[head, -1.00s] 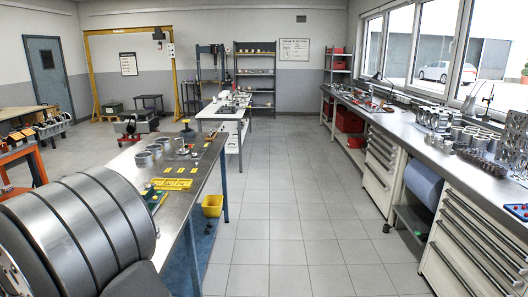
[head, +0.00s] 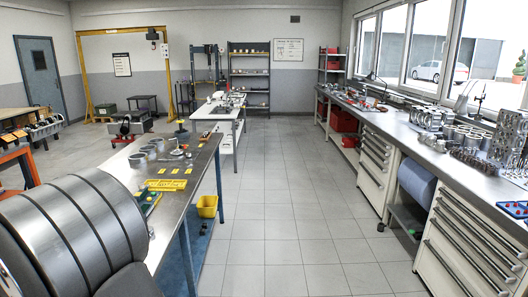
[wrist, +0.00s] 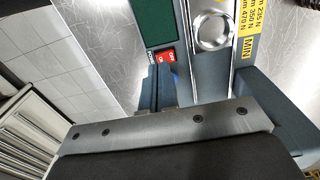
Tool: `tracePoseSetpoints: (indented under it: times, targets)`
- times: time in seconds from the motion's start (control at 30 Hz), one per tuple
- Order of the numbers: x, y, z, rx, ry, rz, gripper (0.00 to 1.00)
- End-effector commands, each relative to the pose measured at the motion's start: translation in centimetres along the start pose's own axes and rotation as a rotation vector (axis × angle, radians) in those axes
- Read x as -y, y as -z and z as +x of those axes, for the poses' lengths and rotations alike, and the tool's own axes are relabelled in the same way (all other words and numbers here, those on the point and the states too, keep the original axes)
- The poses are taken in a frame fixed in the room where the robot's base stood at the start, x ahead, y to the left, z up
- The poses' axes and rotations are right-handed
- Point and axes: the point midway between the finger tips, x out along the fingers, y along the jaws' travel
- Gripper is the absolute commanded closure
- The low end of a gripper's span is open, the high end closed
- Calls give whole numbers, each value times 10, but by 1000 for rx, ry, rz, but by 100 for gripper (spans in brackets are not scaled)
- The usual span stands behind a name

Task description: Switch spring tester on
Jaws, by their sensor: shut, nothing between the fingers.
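The spring tester (wrist: 190,78) fills the upper middle of the wrist view. It has a dark green panel (wrist: 157,22), a round metal disc (wrist: 213,31) and a yellow force label (wrist: 248,30) reading MIN. A small red switch (wrist: 167,56) with white lettering sits below the green panel. My gripper (wrist: 163,76) is shut and empty, its blue-grey fingers just below the switch. I cannot tell whether they touch it. The switch's position is too small to read. In the head view the fingers are hidden behind my own arm.
The steel bench (head: 195,165) carries metal rings (head: 140,160) and a yellow tray (head: 165,185). The right-hand counter (head: 400,130) holds many engine parts. The tiled aisle (head: 285,200) is clear.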

Motion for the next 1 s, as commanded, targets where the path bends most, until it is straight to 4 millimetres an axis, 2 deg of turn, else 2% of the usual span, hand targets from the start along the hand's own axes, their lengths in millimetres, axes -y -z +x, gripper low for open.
tracePoseSetpoints:
  times: [1.0]
  targets:
    - [0, 0, 8, 0, 0, 0, 100]
